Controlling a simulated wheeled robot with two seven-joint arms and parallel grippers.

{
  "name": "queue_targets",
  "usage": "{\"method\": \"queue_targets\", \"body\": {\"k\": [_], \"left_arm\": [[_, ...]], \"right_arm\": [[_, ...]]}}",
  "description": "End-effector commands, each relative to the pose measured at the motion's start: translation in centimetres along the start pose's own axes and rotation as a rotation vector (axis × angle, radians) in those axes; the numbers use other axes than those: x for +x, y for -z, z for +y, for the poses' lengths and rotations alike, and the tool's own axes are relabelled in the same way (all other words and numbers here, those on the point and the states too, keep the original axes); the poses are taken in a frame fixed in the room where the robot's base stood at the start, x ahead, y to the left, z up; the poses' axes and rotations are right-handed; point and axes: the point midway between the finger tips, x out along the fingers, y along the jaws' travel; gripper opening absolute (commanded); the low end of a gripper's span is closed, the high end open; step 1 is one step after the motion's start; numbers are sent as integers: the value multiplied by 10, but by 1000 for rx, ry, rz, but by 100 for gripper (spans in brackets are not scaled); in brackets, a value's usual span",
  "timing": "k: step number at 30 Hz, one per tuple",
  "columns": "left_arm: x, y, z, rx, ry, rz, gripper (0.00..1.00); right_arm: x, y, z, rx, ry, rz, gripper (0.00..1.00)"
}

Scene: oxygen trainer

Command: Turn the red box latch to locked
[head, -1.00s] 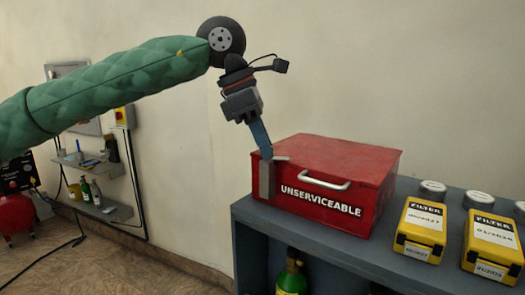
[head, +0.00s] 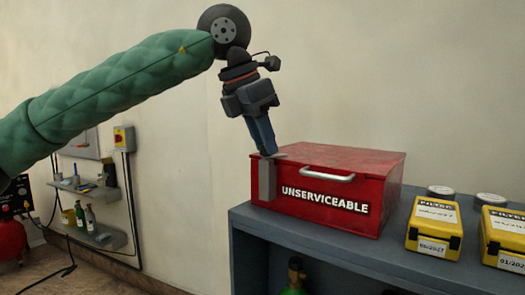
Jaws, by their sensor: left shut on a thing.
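The red box (head: 377,192) marked UNSERVICEABLE stands on the grey bench, its lid down, with a silver handle (head: 328,175) at the front. A grey latch (head: 267,181) sits at the left end of its front face, with a flat piece on top at the lid edge. My left gripper (head: 268,151) points down from above, its fingers shut on the top of the latch. The exact contact is partly hidden by the fingers. My right gripper is not in view.
The grey bench (head: 300,232) carries yellow filter boxes (head: 435,227) (head: 503,239) and grey round lids right of the red box. A green bottle (head: 295,277) stands underneath. A wall shelf (head: 98,236) with bottles is at the left.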

Motion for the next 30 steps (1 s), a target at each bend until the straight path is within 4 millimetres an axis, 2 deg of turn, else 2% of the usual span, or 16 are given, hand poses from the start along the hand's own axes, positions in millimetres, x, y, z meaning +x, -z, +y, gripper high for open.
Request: {"method": "queue_targets", "body": {"k": [1, 3, 18, 30], "left_arm": [[1, 0, 0, -23, -12, -5, 1], [1, 0, 0, -57, -25, -4, 1], [1, -1, -2, -308, -129, -4, 1], [-1, -1, -2, -388, -161, -3, 1]], "right_arm": [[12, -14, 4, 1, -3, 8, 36], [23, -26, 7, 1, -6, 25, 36], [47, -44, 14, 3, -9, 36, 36], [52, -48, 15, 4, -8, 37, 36]]}}
